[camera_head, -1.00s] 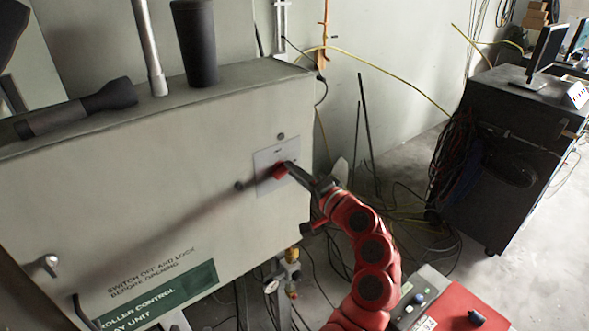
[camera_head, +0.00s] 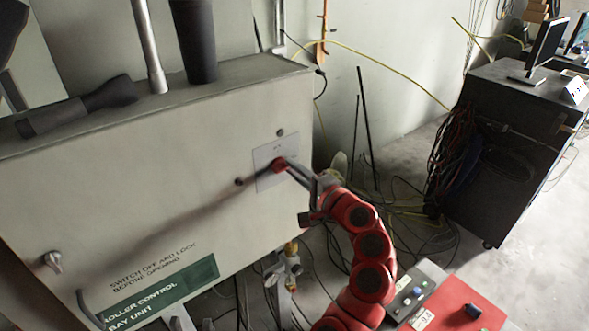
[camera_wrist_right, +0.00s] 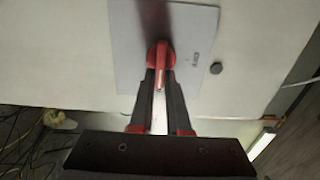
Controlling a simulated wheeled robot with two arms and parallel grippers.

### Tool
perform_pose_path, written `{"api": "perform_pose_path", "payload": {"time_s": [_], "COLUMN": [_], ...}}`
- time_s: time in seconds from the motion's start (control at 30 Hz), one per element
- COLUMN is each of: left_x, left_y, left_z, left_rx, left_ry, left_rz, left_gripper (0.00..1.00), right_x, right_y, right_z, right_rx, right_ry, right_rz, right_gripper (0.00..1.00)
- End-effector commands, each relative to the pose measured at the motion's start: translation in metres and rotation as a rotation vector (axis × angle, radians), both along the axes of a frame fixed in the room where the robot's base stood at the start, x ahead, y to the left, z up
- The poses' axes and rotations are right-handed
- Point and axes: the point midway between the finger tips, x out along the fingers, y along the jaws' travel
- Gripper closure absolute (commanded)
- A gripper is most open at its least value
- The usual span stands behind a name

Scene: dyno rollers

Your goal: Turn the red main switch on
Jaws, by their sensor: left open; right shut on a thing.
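The red main switch (camera_head: 279,164) sits on a pale plate (camera_head: 266,179) on the front of the grey cabinet (camera_head: 150,190). In the right wrist view the red switch (camera_wrist_right: 161,54) has a round head and a narrow handle pointing down in the picture. My right gripper (camera_head: 288,168) reaches it from the lower right. Its two dark fingers (camera_wrist_right: 160,82) are shut on the switch's handle, one on each side, and hide part of it. My left gripper is not in view.
A flashlight (camera_head: 80,106) and a dark cylinder (camera_head: 195,40) are on the cabinet top. A black cabinet (camera_head: 505,150) with a monitor (camera_head: 548,45) stands at the right. Loose cables (camera_head: 405,205) lie on the floor between them.

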Motion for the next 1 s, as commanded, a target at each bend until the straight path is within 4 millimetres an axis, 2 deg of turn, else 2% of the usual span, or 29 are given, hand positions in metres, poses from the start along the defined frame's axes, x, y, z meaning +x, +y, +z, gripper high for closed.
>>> {"api": "perform_pose_path", "payload": {"time_s": [0.07,0.1,0.27,0.67,0.77,1.0], "left_x": [0.000,0.000,0.000,0.000,0.000,0.000], "left_y": [0.000,0.000,0.000,0.000,0.000,0.000], "left_z": [0.000,0.000,0.000,-0.003,-0.008,-0.023], "left_rx": [0.000,0.000,0.000,0.000,0.000,0.000], "left_ry": [0.000,0.000,0.000,0.000,0.000,0.000], "left_rz": [0.000,0.000,0.000,0.000,0.000,0.000], "left_gripper": [0.50,0.50,0.50,0.50,0.50,0.50], "right_x": [0.000,0.000,0.000,-0.004,-0.011,-0.044], "right_y": [0.000,0.000,0.000,-0.002,-0.008,-0.033], "right_z": [-0.001,-0.001,-0.001,-0.001,-0.002,-0.003], "right_rx": [0.000,0.000,-0.001,-0.001,0.000,0.001], "right_ry": [0.002,0.002,0.001,0.000,-0.002,-0.003], "right_rz": [-0.001,-0.001,0.000,0.002,-0.001,-0.004], "right_gripper": [1.00,0.83,0.55,0.55,0.55,0.55]}}
